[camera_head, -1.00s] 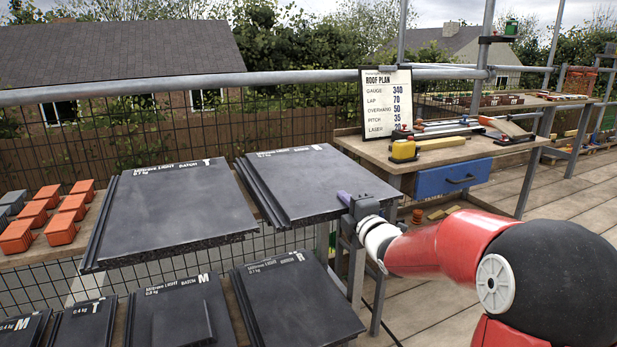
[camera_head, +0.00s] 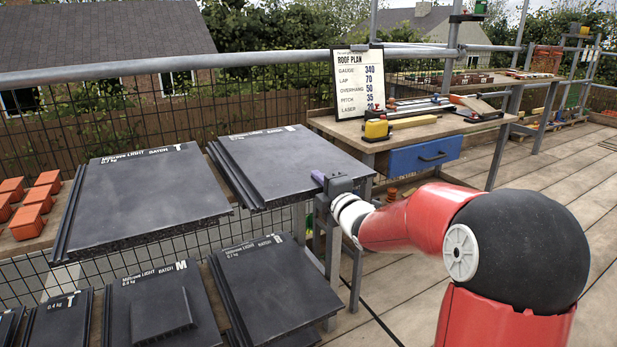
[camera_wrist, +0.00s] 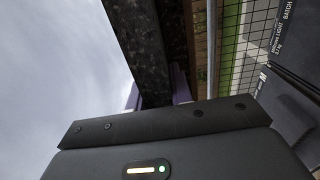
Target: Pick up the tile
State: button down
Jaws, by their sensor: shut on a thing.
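A dark grey tile (camera_head: 285,162) marked T lies level on the upper rack, on the right in the head view. In the wrist view the tile's dark speckled edge (camera_wrist: 153,50) sits between the purple fingertips of my gripper (camera_wrist: 157,92). A second large tile (camera_head: 140,192) marked T lies to its left. I cannot tell whether the held tile is clear of its support.
More dark tiles lie on a lower level, one marked M (camera_head: 160,308) and another (camera_head: 270,285) below the held tile. A workbench (camera_head: 410,148) with a roof plan board (camera_head: 358,84) and tools stands behind right. A scaffold rail (camera_head: 150,68) runs behind.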

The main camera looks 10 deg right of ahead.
notch_tip(320, 180, up, 20)
jog(key=p, duration=0.3)
